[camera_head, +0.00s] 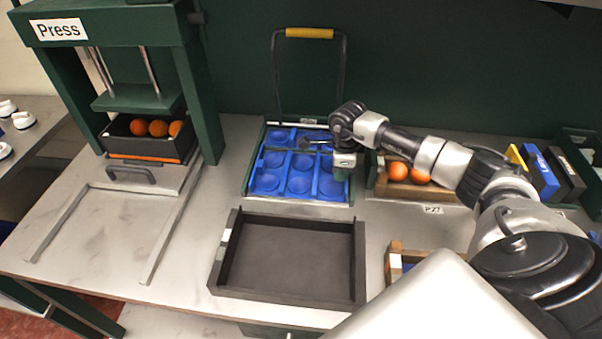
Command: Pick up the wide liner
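A blue liner (299,182) with several round cups lies in a green-edged carrier (245,178) with a tall yellow-gripped handle at the back middle of the table. I take it to be the wide liner, but no label confirms this. My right gripper (330,156) is over the liner's back right part and hides some of its cups. I cannot tell whether its fingers touch the liner or how far apart they are. My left gripper is not in view.
An empty dark tray (290,258) sits in front of the carrier. A press (140,95) at left holds a dark box of oranges (158,128). A wooden crate with oranges (397,171) is right of the carrier. Yellow, blue and dark upright pieces (540,172) stand at far right.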

